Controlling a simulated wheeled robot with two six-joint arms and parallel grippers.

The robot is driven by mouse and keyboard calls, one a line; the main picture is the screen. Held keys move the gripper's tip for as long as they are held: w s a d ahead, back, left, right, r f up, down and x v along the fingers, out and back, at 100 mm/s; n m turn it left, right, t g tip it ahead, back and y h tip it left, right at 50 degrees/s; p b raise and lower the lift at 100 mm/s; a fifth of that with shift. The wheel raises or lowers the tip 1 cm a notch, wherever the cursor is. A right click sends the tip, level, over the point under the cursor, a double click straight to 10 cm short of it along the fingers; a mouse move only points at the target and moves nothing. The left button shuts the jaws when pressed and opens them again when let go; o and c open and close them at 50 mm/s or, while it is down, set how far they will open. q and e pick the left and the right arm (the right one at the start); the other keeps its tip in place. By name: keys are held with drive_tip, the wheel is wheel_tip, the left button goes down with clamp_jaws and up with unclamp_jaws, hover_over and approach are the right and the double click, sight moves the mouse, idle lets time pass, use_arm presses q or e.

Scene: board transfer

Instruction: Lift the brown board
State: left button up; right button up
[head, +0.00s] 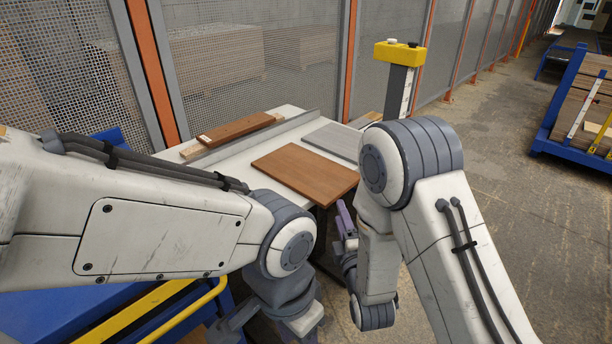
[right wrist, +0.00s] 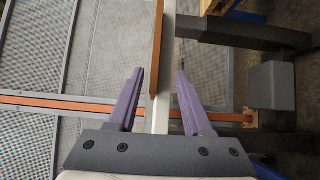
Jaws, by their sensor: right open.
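The brown board (head: 305,172) lies flat on the white table (head: 228,170), near its front edge. My right gripper (head: 345,218) shows as purple fingers by the board's near right corner, partly hidden by my right arm. In the right wrist view my right gripper (right wrist: 160,76) is open. The brown board (right wrist: 156,48) shows edge-on as a brown strip between the two fingers, with a gap on each side. My left arm reaches in from the left, but its gripper fingers are not visible.
A darker reddish-brown board (head: 236,129) and a grey board (head: 334,140) lie farther back on the table. A grey rail (head: 255,138) runs along it. A yellow box with buttons (head: 400,53) stands on a post behind. A blue rack (head: 575,110) stands at the right.

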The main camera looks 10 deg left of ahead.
sight(336, 199)
drive_tip(key=x, duration=0.8)
drive_tip(key=shift+r, duration=0.3)
clamp_jaws()
idle(1.1)
